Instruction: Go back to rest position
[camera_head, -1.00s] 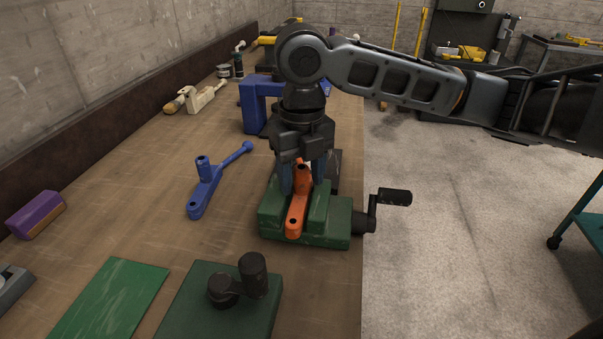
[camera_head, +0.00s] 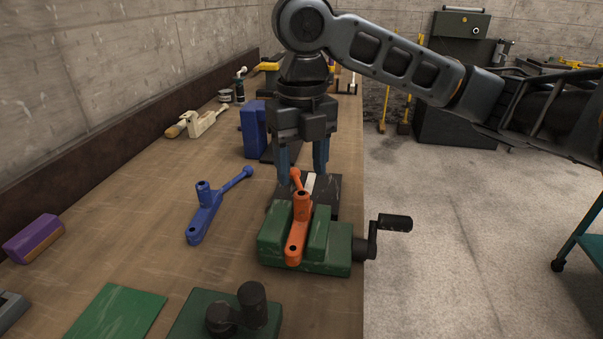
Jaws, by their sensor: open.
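My gripper (camera_head: 303,174) points down above the far end of a green vise (camera_head: 333,245). Its two blue-grey fingers are apart with nothing held between them. An orange lever-shaped part (camera_head: 298,228) sits between the vise jaws, its thin arm reaching back and up toward the space below my fingers. Whether a finger touches that thin arm I cannot tell. My arm comes in from the upper right.
A blue lever-shaped part (camera_head: 207,212) lies left of the vise. A dark green base with a black knob (camera_head: 251,304), a green plate (camera_head: 117,312) and a purple-orange block (camera_head: 34,238) are nearer. Vise crank (camera_head: 394,223) overhangs the table edge.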

